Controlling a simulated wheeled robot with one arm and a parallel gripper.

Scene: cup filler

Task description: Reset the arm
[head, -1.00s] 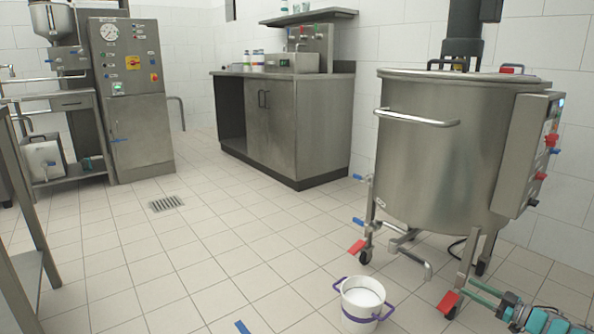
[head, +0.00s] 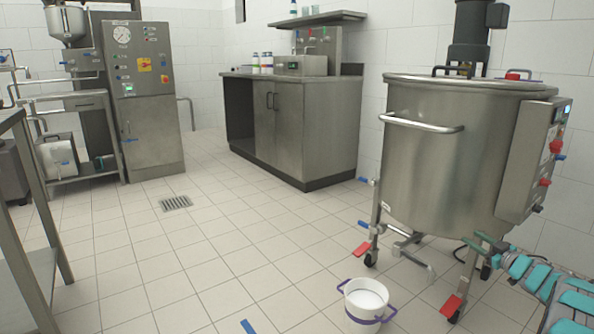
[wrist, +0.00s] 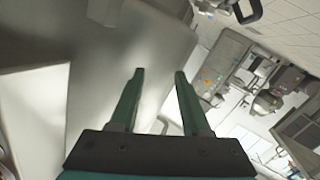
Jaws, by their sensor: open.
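My gripper (head: 482,246) shows at the right of the head view, beside the lower part of the big steel tank. In the wrist view its two green fingers (wrist: 157,82) stand apart with nothing held between them. My teal arm comes in from the lower right corner of the head view. The wrist picture is tilted, with a smooth grey metal surface close by on the left and the room's machines on the right.
The steel tank (head: 440,150) stands on wheeled legs with red pedals. A white bucket (head: 362,314) with purple handles stands on the floor before it. A steel cabinet (head: 300,125) and a control cabinet (head: 150,125) stand behind. The middle floor is clear.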

